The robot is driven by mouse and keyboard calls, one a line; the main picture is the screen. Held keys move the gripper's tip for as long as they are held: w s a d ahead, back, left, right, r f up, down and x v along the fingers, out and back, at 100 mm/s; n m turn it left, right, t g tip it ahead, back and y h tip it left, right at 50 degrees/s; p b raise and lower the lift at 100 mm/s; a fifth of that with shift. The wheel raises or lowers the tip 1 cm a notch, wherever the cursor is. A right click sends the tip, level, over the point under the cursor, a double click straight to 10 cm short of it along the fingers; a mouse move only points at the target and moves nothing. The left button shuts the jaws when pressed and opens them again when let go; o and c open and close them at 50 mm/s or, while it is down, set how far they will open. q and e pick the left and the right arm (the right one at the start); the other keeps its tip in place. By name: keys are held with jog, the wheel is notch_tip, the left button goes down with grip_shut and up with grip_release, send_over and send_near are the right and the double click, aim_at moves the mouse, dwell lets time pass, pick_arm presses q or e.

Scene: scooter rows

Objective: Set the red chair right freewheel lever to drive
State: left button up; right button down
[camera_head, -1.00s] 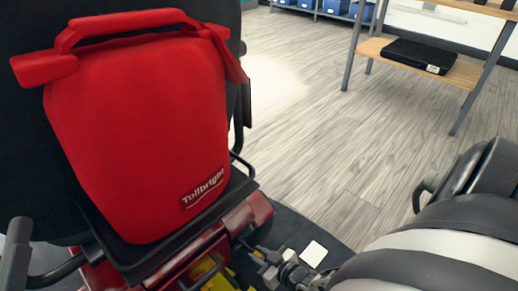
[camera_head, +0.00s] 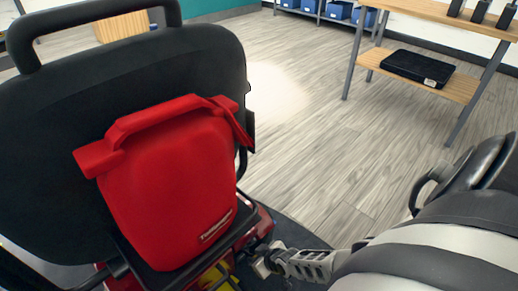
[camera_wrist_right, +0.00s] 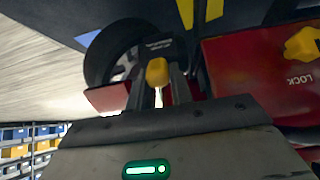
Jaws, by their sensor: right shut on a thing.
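The red chair, with a red body (camera_head: 262,220) and black backrest (camera_head: 60,130), stands at the left of the head view. My right gripper (camera_head: 264,264) reaches its lower rear side, below the seat. In the right wrist view, my right gripper (camera_wrist_right: 158,92) is shut on a yellow-tipped lever (camera_wrist_right: 157,71) beside a black wheel (camera_wrist_right: 112,52). A small dark label sits behind this lever; I cannot read it. Another yellow knob (camera_wrist_right: 302,44) on the red body has an upside-down "LOCK" marking. My left gripper is not in view.
A red bag (camera_head: 175,185) hangs behind the backrest. A wooden shelf table (camera_head: 440,82) with a black case (camera_head: 416,67) stands at the back right. Open wooden floor (camera_head: 310,150) lies between. Blue bins (camera_head: 340,10) stand on a far shelf.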

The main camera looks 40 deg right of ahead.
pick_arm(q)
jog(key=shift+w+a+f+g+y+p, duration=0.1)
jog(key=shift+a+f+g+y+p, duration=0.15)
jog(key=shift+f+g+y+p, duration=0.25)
pick_arm(e)
jog(key=shift+w+r+g, duration=0.4)
jog(key=shift+r+g, duration=0.05)
jog(key=shift+g, duration=0.25)
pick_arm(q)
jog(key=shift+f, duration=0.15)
pick_arm(e)
jog(key=c, duration=1.2)
grip_release()
jog(key=shift+c, duration=0.2)
